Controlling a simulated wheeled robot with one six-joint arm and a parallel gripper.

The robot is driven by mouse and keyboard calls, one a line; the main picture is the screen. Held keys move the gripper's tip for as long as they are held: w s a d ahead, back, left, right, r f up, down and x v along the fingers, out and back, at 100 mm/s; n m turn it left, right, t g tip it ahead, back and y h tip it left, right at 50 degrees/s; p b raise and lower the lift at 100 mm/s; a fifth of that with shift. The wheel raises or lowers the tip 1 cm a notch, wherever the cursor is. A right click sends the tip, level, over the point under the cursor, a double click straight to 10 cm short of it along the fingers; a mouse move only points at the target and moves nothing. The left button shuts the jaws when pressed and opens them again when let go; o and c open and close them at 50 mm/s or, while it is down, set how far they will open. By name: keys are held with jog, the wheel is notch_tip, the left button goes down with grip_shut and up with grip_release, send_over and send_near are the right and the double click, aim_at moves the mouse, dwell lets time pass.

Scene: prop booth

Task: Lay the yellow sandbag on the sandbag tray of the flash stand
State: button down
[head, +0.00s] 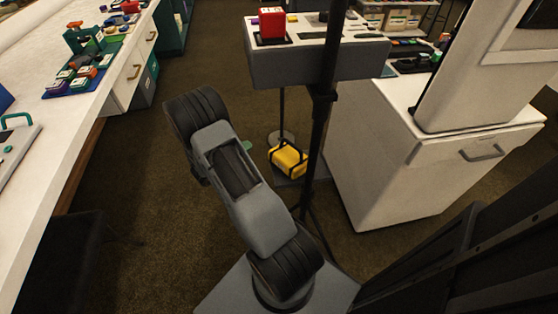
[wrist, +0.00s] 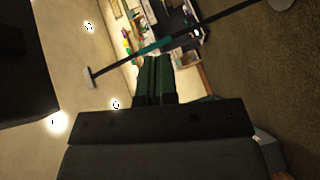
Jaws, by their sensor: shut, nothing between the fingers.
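The yellow sandbag (head: 288,158), with dark straps, lies low near the floor beside the black pole of a stand (head: 323,110). In the head view my arm stands left of the sandbag and hides most of the gripper. The sandbag is not seen in the wrist view.
A white workbench (head: 50,120) with props runs along the left. A grey raised console (head: 318,62) with a red box stands behind the sandbag, and a white cabinet (head: 405,165) stands to its right. Brown carpet (head: 140,200) is clear left of my arm.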

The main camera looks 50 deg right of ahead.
notch_tip(320, 180, down, 5)
jog(key=s+g+h+b, duration=0.1)
jog(key=s+g+b, duration=0.1)
jog(key=s+g, duration=0.1)
jog(key=b, duration=0.3)
send_near(291, 145)
jog(key=shift+g, duration=0.4)
jog(key=d, duration=0.1)
jog(key=w+d, duration=0.1)
jog(key=d, duration=0.1)
jog(key=w+d+f, duration=0.1)
jog(key=d, duration=0.1)
jog(key=shift+d, duration=0.2)
jog(key=shift+s+d+r+b, duration=0.1)
jog(key=shift+s+d+b, duration=0.15)
jog(key=shift+s, duration=0.25)
jog(key=shift+s+d+b, duration=0.1)
jog(key=shift+s+d, duration=0.15)
jog(key=shift+s, duration=0.25)
jog(key=shift+s+d, duration=0.4)
jog(key=shift+s, duration=0.25)
jog(key=shift+r, duration=0.1)
